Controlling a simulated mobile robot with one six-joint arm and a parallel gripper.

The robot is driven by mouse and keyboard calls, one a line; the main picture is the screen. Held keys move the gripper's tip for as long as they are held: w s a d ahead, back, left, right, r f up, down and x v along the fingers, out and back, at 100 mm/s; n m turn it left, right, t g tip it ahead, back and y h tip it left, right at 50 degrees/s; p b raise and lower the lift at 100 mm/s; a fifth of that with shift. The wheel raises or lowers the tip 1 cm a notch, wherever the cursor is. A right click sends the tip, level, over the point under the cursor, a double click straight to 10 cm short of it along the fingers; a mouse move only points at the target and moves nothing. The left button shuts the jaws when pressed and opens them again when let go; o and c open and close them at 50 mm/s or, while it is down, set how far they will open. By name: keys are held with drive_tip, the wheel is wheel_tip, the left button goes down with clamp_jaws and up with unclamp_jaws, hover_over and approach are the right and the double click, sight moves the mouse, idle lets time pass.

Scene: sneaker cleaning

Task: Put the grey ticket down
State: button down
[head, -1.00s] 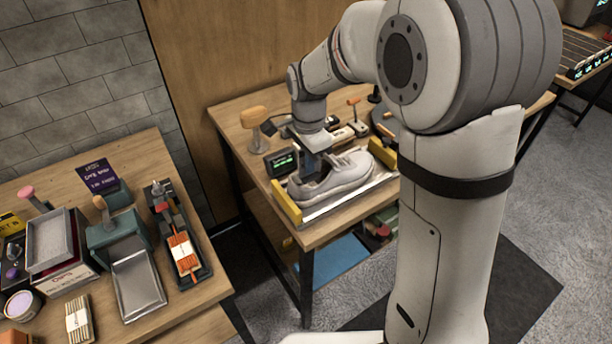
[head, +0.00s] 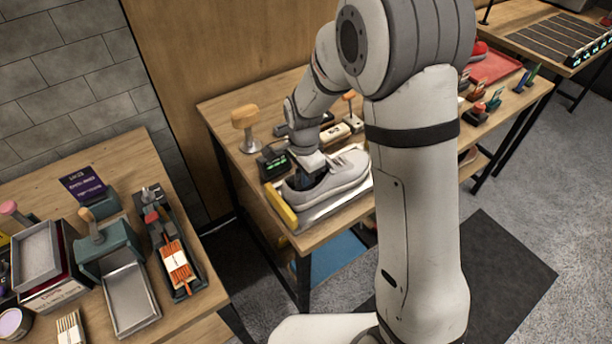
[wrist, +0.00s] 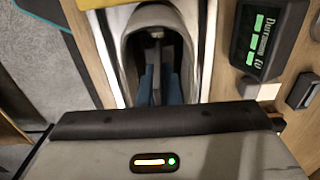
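My gripper (head: 308,180) points down at the collar of a light grey sneaker (head: 347,172) on the middle bench. In the wrist view, its blue-sided fingers (wrist: 157,75) reach into the dark opening of the sneaker (wrist: 187,22). A narrow grey strip shows between the blue sides. I cannot tell whether it is the grey ticket or part of the gripper. No grey ticket can be made out for certain elsewhere. The fingertips are in shadow, so their opening is unclear.
The sneaker sits on a pale tray with a yellow end block (head: 281,208). A small green-lit display (head: 271,162) stands close to its left, and a wooden-knobbed tool (head: 245,125) behind. The left bench holds a metal tray (head: 130,302) and an orange-banded bundle (head: 177,265).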

drive_tip(key=shift+f, duration=0.35)
drive_tip(key=shift+f, duration=0.2)
drive_tip(key=c, duration=1.9)
unclamp_jaws()
drive_tip(key=shift+r, duration=0.1)
drive_tip(key=shift+r, duration=0.1)
